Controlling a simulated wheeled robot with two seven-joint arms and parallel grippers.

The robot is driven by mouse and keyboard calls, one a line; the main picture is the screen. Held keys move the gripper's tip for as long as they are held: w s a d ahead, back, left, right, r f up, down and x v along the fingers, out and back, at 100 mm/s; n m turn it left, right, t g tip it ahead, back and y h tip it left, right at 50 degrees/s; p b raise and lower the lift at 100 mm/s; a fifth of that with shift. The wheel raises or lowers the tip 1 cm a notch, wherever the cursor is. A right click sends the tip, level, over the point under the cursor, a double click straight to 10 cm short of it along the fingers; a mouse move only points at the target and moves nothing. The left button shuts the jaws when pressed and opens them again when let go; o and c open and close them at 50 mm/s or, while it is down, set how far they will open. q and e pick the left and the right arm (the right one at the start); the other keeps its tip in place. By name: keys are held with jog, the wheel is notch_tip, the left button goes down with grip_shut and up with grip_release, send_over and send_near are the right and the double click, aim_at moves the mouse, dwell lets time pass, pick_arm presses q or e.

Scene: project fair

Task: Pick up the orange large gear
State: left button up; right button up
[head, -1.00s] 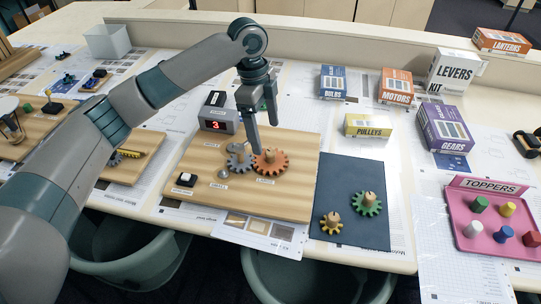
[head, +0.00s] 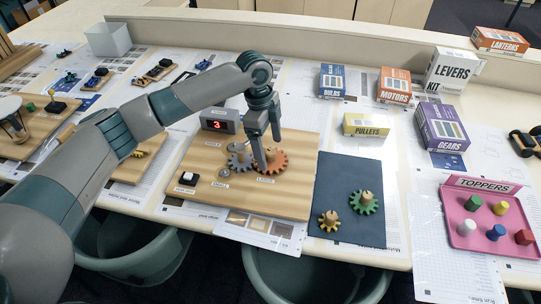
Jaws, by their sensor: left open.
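The orange large gear (head: 279,164) lies at the right of the wooden board (head: 210,206), beside a grey gear (head: 238,160). Its middle is partly hidden by my left gripper (head: 266,165). My left gripper is open and points down over the orange gear, with its fingertips at the gear's middle. I cannot tell whether the fingers touch it. My right gripper is not in view.
A dark mat (head: 347,220) right of the board holds a green gear (head: 364,203) and a small yellow gear (head: 329,221). A counter box (head: 219,121) stands behind the gears. A pink toppers tray (head: 478,243) is at the far right.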

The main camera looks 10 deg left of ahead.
pick_arm(q)
jog(key=shift+d+f+p, duration=0.2)
jog(key=shift+f+p, duration=0.1)
jog(key=shift+f, duration=1.05)
jog(key=shift+c, duration=0.3)
jog(key=c, duration=1.2)
jog(key=shift+r, duration=0.15)
jog(key=shift+r+b, duration=0.55)
jog(key=shift+r, duration=0.05)
notch_tip(320, 180, up, 2)
jog(key=shift+w+r+b, duration=0.1)
jog(key=shift+r+b, duration=0.1)
jog(key=shift+b, duration=0.45)
jog(key=shift+s+d+r+b, duration=0.55)
jog(key=shift+s+d+r, duration=0.65)
jog(key=shift+s+d, duration=0.2)
jog(key=shift+s+d+r+b, duration=0.55)
jog(key=shift+s+d+r, duration=0.7)
jog(key=shift+s, duration=0.2)
jog(key=shift+s+d+r+b, duration=0.55)
jog(key=shift+s+d+r, duration=0.6)
jog(key=shift+s+d, duration=0.3)
